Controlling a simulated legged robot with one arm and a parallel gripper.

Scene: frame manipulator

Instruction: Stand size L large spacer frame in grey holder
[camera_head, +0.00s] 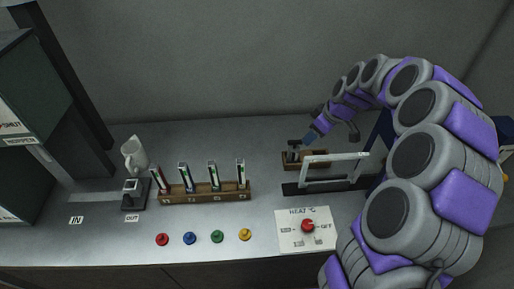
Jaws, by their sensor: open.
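A pale grey rectangular frame (334,159) stands upright on the right of the bench, above a long dark grey base (292,189). I cannot tell whether its lower edge is seated in the base, and no size mark is readable. My gripper (308,140) is behind and to the left of the frame's top bar, above a small brown block (318,164) with a dark upright piece (293,153). The gripper is open; its fingers are small in this view, and I see nothing held in them.
A brown rack (208,196) with several upright slides stands mid-bench, beside a small dark device (133,195) and a white jug (134,154). Coloured knobs (190,238) and a heat panel (288,238) lie in front. A dark green cabinet (30,95) stands left. My arm covers the right side.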

